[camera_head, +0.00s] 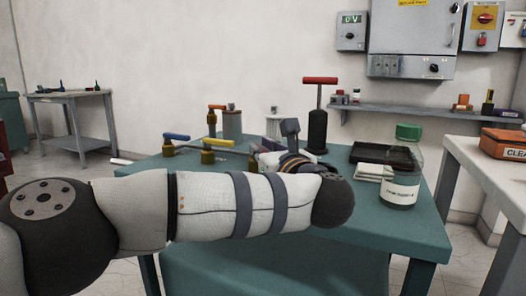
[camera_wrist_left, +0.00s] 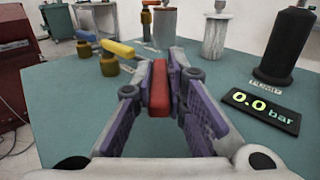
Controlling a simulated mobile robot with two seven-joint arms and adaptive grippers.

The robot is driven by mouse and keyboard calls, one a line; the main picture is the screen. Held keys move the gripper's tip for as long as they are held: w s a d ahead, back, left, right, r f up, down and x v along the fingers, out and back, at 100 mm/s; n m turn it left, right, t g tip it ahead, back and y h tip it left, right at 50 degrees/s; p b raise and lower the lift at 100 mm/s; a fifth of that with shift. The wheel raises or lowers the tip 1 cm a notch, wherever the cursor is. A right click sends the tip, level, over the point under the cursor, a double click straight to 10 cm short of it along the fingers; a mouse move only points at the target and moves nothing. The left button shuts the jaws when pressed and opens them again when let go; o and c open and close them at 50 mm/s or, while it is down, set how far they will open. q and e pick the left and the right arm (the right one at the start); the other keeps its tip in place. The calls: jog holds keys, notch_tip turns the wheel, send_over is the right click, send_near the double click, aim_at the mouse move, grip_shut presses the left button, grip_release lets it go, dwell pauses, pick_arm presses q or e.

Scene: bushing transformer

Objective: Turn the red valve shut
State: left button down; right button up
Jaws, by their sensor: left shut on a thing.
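The red valve's handle (camera_wrist_left: 158,95) is a red bar between the fingers of my left gripper (camera_wrist_left: 161,70) in the left wrist view. The purple and grey fingers are shut on it, one on each side. The bar points roughly away from the wrist camera. The valve's body is hidden below the handle and fingers. In the head view my left gripper (camera_head: 281,133) is partly hidden behind my own forearm, and the red handle cannot be made out there. My right gripper is in neither view.
Valves with a blue handle (camera_wrist_left: 86,36) and a yellow handle (camera_wrist_left: 117,47) stand left of the gripper. A display (camera_wrist_left: 262,110) reads 0.0 bar. A black pump with a red handle (camera_head: 320,80) stands behind. A green-capped bottle (camera_head: 400,185) is at the right on the teal table (camera_head: 410,232).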

pick_arm(q)
jog(key=c, duration=1.6)
grip_release()
jog(key=v, duration=1.2)
jog(key=shift+c, duration=0.3)
